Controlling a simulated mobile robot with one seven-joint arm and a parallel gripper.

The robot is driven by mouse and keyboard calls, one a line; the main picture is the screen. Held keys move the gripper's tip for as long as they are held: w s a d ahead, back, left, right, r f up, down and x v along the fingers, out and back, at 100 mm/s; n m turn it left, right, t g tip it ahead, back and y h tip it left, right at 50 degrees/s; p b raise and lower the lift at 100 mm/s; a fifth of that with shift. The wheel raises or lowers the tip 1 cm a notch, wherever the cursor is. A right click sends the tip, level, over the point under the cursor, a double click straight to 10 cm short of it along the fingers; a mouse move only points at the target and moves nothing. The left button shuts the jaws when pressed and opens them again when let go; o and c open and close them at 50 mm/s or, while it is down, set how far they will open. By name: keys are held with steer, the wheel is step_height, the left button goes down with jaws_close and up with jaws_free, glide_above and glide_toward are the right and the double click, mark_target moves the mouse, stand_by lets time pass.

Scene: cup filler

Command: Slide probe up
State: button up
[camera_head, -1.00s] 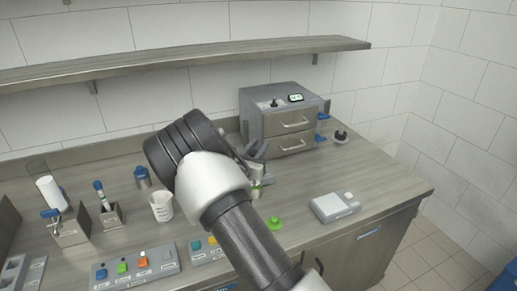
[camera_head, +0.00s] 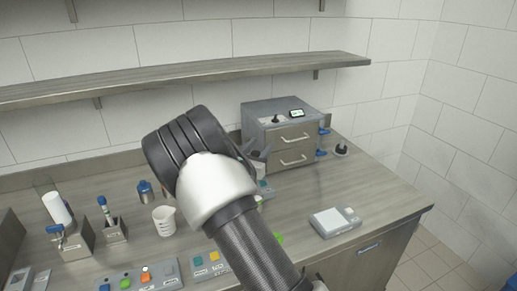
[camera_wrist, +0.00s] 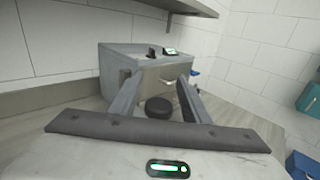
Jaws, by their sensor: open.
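My gripper (camera_head: 261,153) is open, above the worktop and in front of the grey two-drawer box (camera_head: 283,135). In the wrist view its two fingers (camera_wrist: 158,84) stand apart, with a short black round piece (camera_wrist: 158,107) showing in the gap between them. The fingers do not visibly touch it. I cannot tell whether this piece is part of the probe. In the head view my wrist and arm hide most of the spot below the gripper. Only a small grey and blue part (camera_head: 265,190) shows beside my arm.
A beaker (camera_head: 164,221), a blue-capped bottle (camera_head: 146,191) and holders (camera_head: 115,231) stand at left. Button panels (camera_head: 140,276) lie in front. A flat grey device (camera_head: 334,222) lies at right. A shelf (camera_head: 190,75) runs above. The worktop's right side is mostly clear.

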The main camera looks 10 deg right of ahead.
steer(key=b+v, duration=0.1)
steer(key=v, duration=1.6)
steer(key=shift+s+a, duration=0.1)
steer(key=shift+s, duration=0.05)
steer(key=s+d+r+m+g+h+p, duration=0.1)
steer(key=s+d+r+m+g, duration=0.2)
steer(key=s+d+m+g, duration=0.25)
steer(key=s+d+r+m+g+h+p, duration=0.1)
steer(key=s+d+r+m+g, duration=0.2)
steer(key=s+d+m, duration=0.45)
steer(key=s+d+r+m+g+y+p, duration=0.1)
steer(key=s+d+m+g+y, duration=0.1)
steer(key=s+m, duration=0.25)
steer(key=s+d+r+m+g+y, duration=0.1)
steer(key=s+d+m+g+y, duration=0.15)
steer(key=s, duration=0.25)
steer(key=s+a+r+m+t+y+p, duration=0.1)
steer(key=s+a+r+m+t+y, duration=0.2)
steer(key=s+a+r+m+y, duration=0.3)
steer(key=s+a+m+y, duration=0.1)
steer(key=s+a+m, duration=0.1)
steer(key=a+m, duration=0.1)
steer(key=shift+a+r+t+p, duration=0.3)
steer(key=shift+a+r+p, duration=0.05)
steer(key=shift+a, duration=0.25)
